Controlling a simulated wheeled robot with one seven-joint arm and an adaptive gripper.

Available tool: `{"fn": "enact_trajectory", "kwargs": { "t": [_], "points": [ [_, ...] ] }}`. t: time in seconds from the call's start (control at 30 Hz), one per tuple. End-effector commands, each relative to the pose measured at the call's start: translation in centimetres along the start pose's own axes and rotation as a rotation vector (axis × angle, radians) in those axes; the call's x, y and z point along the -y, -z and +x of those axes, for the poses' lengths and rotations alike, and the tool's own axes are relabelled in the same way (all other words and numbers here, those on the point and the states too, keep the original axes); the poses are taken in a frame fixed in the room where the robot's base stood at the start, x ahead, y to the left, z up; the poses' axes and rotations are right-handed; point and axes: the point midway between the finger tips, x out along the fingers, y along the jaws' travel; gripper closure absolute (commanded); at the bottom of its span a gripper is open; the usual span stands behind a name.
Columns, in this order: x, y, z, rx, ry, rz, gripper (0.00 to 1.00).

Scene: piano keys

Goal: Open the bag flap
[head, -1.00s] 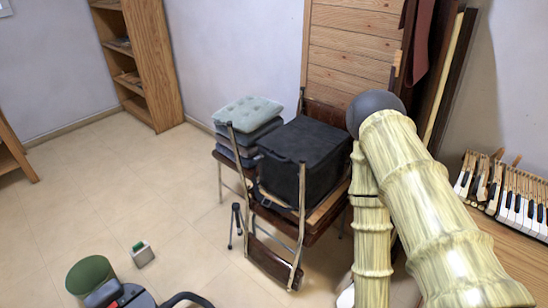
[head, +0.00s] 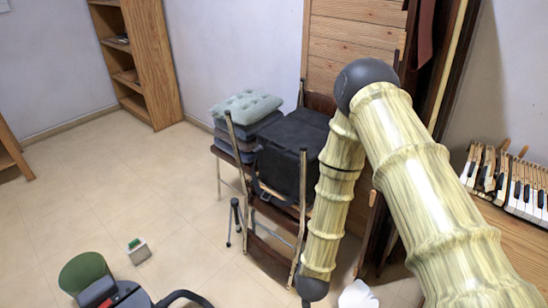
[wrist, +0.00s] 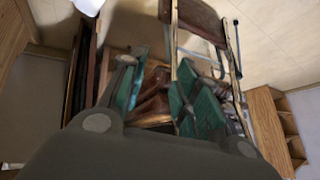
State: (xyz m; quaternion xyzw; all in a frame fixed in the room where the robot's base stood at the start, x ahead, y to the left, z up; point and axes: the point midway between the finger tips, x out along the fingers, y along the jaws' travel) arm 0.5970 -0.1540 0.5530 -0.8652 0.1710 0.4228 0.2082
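The black bag (head: 280,172) sits on a folding chair seat in the head view, beside stacked cushions. Its dark top (head: 298,130) looks flat, and I cannot tell the flap's edge. My pale ringed arm passes in front of the bag's right side and hides part of it. My gripper (wrist: 160,80) shows only in the wrist view, with two green-faced fingers spread apart and nothing visibly held. Beyond the fingers are chair legs and brown wooden parts. I cannot clearly make out the bag there.
The folding chair (head: 298,225) has metal legs close to my arm. Grey-green cushions (head: 247,107) are stacked to the bag's left. Piano keys (head: 520,190) lie at the right. A green bin (head: 84,273) and a small box (head: 139,251) stand on open floor.

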Motion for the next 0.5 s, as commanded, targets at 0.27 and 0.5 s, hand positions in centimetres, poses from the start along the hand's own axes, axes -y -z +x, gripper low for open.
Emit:
{"fn": "enact_trajectory", "kwargs": {
  "t": [0.27, 0.5],
  "points": [
    [18.6, 15.0, 2.4, -0.494, 0.167, 0.619, 0.68],
    [29.1, 23.4, -4.4, -0.777, 0.287, 1.172, 0.68]
  ]
}}
